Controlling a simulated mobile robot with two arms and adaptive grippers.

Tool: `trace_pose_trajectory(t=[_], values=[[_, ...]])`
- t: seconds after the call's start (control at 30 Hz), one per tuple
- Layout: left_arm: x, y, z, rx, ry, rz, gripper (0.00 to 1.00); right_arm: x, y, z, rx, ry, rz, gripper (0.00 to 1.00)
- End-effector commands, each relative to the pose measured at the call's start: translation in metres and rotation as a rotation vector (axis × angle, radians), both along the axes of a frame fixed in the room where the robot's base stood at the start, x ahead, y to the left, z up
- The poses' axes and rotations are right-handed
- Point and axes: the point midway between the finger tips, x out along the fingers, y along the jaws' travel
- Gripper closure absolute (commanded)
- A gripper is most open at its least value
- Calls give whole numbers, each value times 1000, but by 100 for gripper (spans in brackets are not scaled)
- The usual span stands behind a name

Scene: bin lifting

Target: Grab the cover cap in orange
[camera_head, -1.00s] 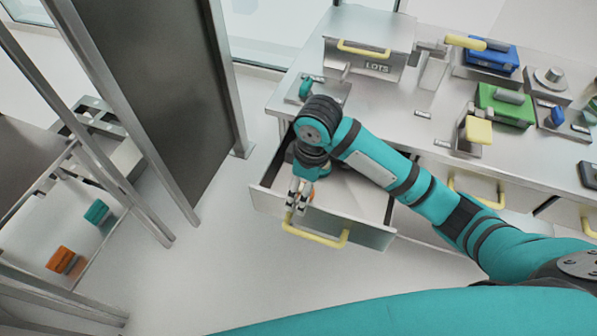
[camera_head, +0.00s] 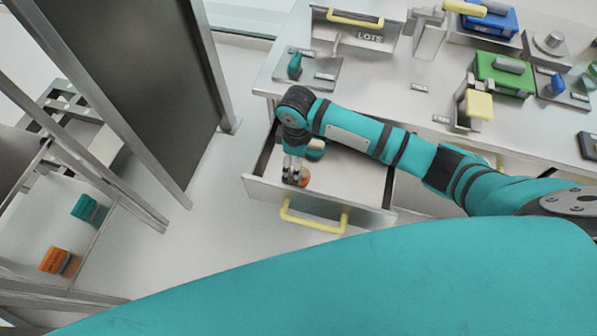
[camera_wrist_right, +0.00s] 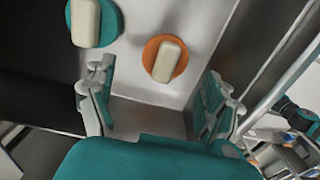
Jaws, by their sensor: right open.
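The orange cover cap (camera_head: 304,178) lies in the open drawer (camera_head: 345,180), partly hidden by my right gripper (camera_head: 291,177). The right wrist view shows it as an orange disc with a cream grip (camera_wrist_right: 165,60). A teal cap (camera_head: 316,149) with a like grip lies near it; it also shows in the wrist view (camera_wrist_right: 94,20). My right gripper is in the drawer, beside the orange cap in the head view. In the wrist view its fingers (camera_wrist_right: 155,85) are apart, with the orange cap beyond them and nothing held. My left gripper is out of view.
The drawer has a yellow handle (camera_head: 313,220) and metal walls around the gripper. The workbench (camera_head: 385,100) above carries a teal knob, a blue box (camera_head: 490,20) and a green box (camera_head: 503,75). A dark panel (camera_head: 140,80) and a shelf stand at the left.

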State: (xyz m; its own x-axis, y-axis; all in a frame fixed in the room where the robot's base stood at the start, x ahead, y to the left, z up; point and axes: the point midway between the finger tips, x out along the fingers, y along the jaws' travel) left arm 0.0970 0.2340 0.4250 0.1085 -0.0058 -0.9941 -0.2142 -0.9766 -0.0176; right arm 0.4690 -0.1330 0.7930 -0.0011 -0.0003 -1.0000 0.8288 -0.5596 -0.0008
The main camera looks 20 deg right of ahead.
Motion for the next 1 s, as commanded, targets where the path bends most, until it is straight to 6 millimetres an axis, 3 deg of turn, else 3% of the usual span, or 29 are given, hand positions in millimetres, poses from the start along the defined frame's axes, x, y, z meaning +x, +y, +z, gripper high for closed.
trace_pose_trajectory(t=[0.07,0.17,0.4,0.7,1.0], values=[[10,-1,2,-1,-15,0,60,-1,0,-4,-1,1,1,15],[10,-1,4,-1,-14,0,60,-2,2,-14,-1,2,0,15],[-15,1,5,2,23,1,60,-4,5,-48,-1,1,-1,15],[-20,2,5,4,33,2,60,-4,5,-54,0,-2,1,15],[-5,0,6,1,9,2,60,-4,5,-53,0,-1,0,53]])
